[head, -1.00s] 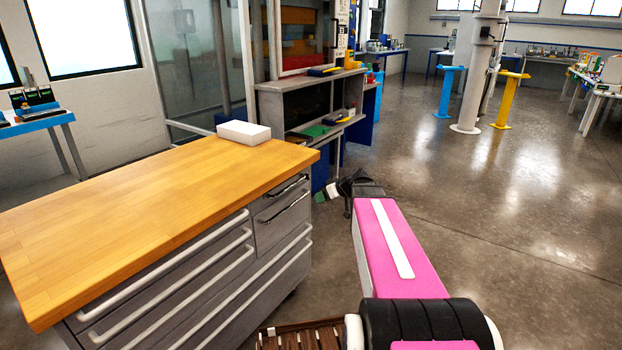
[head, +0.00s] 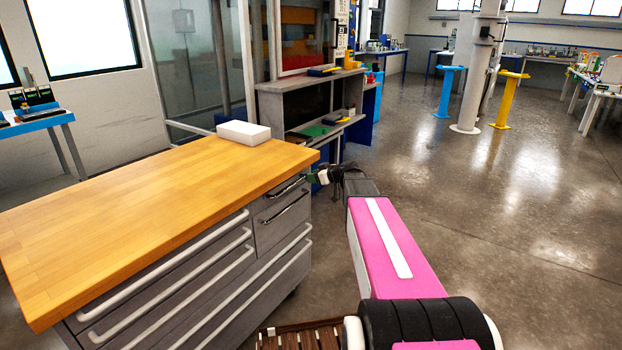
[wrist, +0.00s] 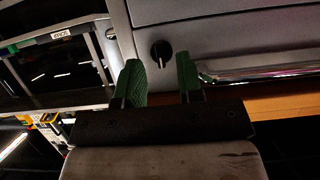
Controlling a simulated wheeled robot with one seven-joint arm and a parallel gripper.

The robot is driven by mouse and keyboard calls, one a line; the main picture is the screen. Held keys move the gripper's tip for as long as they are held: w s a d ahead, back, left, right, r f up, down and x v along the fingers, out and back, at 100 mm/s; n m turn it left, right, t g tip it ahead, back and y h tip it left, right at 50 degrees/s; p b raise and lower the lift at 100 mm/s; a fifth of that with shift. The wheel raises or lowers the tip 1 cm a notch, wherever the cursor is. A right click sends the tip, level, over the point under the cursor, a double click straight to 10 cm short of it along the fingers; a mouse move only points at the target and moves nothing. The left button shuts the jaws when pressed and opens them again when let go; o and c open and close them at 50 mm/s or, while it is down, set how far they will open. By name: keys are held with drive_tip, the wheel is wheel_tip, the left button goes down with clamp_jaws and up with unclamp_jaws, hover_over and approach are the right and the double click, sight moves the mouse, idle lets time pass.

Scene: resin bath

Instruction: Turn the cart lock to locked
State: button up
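The cart lock is a small round black knob (wrist: 161,53) with a pale line on it, on the grey front of the cart, in the wrist view. The line runs roughly up and down in that picture. My gripper (wrist: 160,72) is open and empty, its two green fingers pointing at the cart face. The knob shows between and just beyond the fingertips; I cannot tell if they touch it. In the head view my gripper (head: 316,178) is at the cart's right end, just below the wooden top (head: 150,200). The knob cannot be made out there.
A silver drawer handle (wrist: 265,68) lies right of my fingers in the wrist view. A white block (head: 243,132) sits on the cart's far right corner. A grey shelf bench (head: 290,95) stands behind the cart. The floor (head: 500,190) to the right is clear.

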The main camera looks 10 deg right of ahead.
drive_tip(key=shift+x, duration=0.9)
clamp_jaws()
drive_tip(key=m+g+y, duration=0.1)
drive_tip(key=m+y, duration=0.1)
drive_tip(key=m, duration=0.2)
drive_tip(key=m+g+y, duration=0.1)
drive_tip(key=m+y, duration=0.1)
drive_tip(key=m, duration=0.2)
drive_tip(key=m+y, duration=0.3)
drive_tip(key=m, duration=0.2)
drive_tip(key=shift+w+d+f+g, duration=0.1)
drive_tip(key=shift+w+f+g, duration=0.2)
drive_tip(key=shift+f+g, duration=0.1)
drive_tip(key=shift+m, duration=0.3)
